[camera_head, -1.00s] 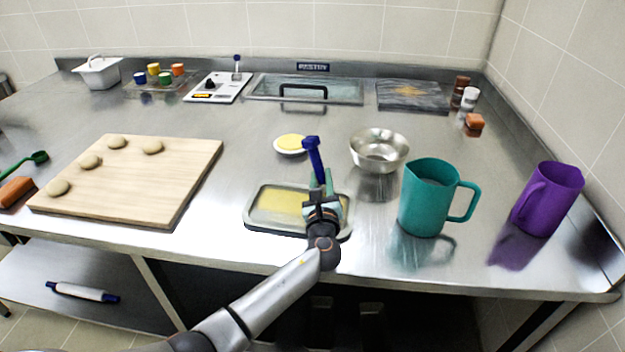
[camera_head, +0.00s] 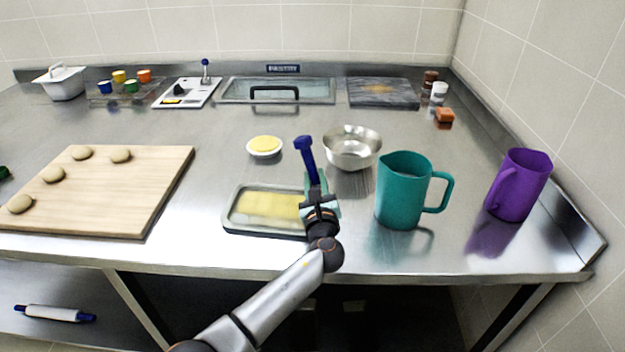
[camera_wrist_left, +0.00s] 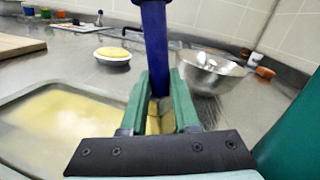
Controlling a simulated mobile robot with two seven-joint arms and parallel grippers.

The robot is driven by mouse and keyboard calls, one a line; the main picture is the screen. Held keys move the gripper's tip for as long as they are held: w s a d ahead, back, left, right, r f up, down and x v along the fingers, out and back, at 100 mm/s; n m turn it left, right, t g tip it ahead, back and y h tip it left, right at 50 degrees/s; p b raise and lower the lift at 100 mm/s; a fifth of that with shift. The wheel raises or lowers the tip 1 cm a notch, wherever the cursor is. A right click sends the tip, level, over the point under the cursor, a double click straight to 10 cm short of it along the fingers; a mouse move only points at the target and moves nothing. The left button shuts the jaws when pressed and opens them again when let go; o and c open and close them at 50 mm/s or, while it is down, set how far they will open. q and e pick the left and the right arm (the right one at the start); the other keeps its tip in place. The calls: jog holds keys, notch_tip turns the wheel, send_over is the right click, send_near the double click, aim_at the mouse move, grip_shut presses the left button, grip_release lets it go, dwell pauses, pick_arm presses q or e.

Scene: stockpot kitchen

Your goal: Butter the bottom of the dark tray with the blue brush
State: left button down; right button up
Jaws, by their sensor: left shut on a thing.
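The dark tray (camera_head: 233,222) lies near the counter's front edge, with a yellow butter layer over much of its bottom. My left gripper (camera_head: 315,190) is at the tray's right end, shut on the blue brush (camera_head: 304,150), whose handle stands up, slightly tilted. In the left wrist view the brush handle (camera_wrist_left: 155,45) rises between the green fingers; its bristles are hidden there. The tray also shows in the left wrist view (camera_wrist_left: 20,98). A small white dish of butter (camera_head: 264,146) stands behind the tray. My right gripper is not in view.
A steel bowl (camera_head: 352,150) and a teal jug (camera_head: 400,195) stand close to the right of my gripper, with a purple jug (camera_head: 520,185) farther right. A wooden board (camera_head: 130,190) with several dough balls lies at left.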

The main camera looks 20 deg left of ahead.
aim_at(315, 172)
pick_arm(q)
jog(key=shift+r+p, duration=2.9)
jog(key=shift+r, duration=0.15)
jog(key=shift+r+p, duration=0.9)
jog(key=shift+r, duration=0.55)
